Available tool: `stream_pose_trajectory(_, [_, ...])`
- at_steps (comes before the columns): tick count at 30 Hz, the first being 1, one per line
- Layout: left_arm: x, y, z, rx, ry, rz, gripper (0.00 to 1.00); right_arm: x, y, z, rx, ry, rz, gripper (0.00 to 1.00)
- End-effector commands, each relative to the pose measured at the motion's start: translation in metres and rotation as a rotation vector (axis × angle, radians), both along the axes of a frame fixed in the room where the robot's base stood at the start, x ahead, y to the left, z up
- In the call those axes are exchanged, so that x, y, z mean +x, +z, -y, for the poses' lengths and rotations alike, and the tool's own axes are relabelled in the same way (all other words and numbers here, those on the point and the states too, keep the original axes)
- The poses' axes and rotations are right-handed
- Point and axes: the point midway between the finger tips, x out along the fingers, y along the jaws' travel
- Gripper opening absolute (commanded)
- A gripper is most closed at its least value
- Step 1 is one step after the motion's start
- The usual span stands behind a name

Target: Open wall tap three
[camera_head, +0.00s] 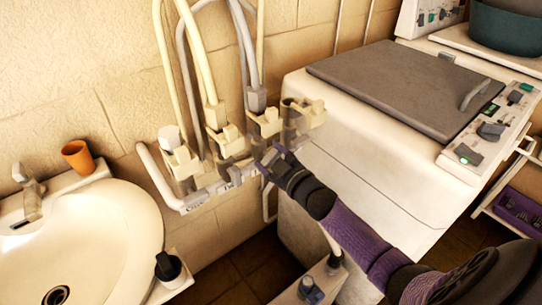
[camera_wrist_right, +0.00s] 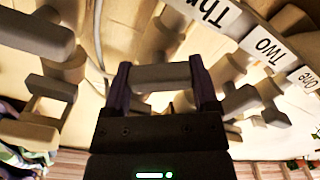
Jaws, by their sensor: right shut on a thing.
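A row of several beige wall taps sits on a white pipe (camera_head: 163,188) on the wall, left of the washing machine. Wall tap three (camera_head: 266,122) is third from the left in the head view, with a hose rising from it. My right gripper (camera_head: 272,158) is at the front of this tap. In the right wrist view, my right gripper (camera_wrist_right: 162,82) is shut on a grey bar-shaped handle (camera_wrist_right: 160,76), with one finger at each end. A label starting "Thr" (camera_wrist_right: 202,10) is just above it. My left gripper is not in view.
Tap one (camera_head: 182,163) and tap two (camera_head: 229,141) stand to the left, close to my gripper. A washing machine (camera_head: 345,130) stands to the right. A white washbasin (camera_head: 120,205) with an orange cup (camera_head: 77,157) is at the left. Hoses run up the wall.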

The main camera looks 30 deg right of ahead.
Motion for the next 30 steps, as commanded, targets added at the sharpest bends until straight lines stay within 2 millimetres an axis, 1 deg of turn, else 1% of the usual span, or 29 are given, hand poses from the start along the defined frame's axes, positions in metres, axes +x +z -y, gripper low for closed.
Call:
stream_pose_trajectory(18, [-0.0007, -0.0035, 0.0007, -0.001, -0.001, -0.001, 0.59, -0.0002, -0.0024, -0.0005, -0.577, 0.0, 0.043, 0.18])
stream_pose_trajectory(24, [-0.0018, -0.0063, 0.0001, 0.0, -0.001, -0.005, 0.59, -0.0003, -0.0027, -0.0008, -0.74, 0.0, 0.055, 0.18])
stream_pose_trajectory(30, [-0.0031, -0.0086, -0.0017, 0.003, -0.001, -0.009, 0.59, -0.0004, -0.0032, -0.0007, -0.864, 0.0, 0.064, 0.18])
